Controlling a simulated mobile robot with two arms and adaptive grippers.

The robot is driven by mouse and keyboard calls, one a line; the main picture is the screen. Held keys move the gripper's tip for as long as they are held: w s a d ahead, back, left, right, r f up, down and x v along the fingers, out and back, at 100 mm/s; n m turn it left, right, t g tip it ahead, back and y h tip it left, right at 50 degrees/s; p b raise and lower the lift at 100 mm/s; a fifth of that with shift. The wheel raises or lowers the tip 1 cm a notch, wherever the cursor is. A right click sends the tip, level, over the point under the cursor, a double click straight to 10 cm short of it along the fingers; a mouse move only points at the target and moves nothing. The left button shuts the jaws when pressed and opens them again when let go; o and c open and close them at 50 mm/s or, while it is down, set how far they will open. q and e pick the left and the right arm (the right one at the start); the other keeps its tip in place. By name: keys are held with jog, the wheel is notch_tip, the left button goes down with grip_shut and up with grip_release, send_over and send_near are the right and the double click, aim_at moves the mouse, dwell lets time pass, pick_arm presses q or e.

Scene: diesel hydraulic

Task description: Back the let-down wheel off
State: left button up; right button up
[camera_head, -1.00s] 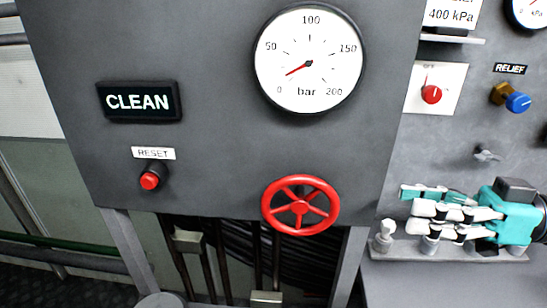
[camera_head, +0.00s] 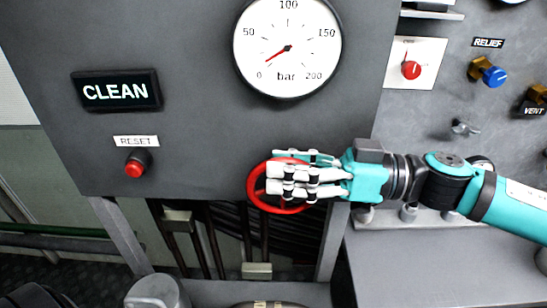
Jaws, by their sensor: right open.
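The red spoked handwheel (camera_head: 251,187) sits at the lower edge of the grey panel, below the gauge. My right gripper (camera_head: 275,180), teal with white fingers, comes in from the right and lies across the front of the wheel. It is open. Its fingers hide most of the wheel's right side and hub; I cannot tell whether they touch the rim. The gauge (camera_head: 287,48) above is marked in bar from 0 to 200, and its red needle points low, between 0 and 50. My left gripper is not in view.
A lit CLEAN sign (camera_head: 116,90) and a red RESET button (camera_head: 136,163) are on the panel's left. To the right are a red knob (camera_head: 411,70), a blue RELIEF knob (camera_head: 494,76) and a VENT valve (camera_head: 537,96). Pipes run below the panel.

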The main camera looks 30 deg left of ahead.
jog(key=shift+x, duration=1.05)
grip_shut()
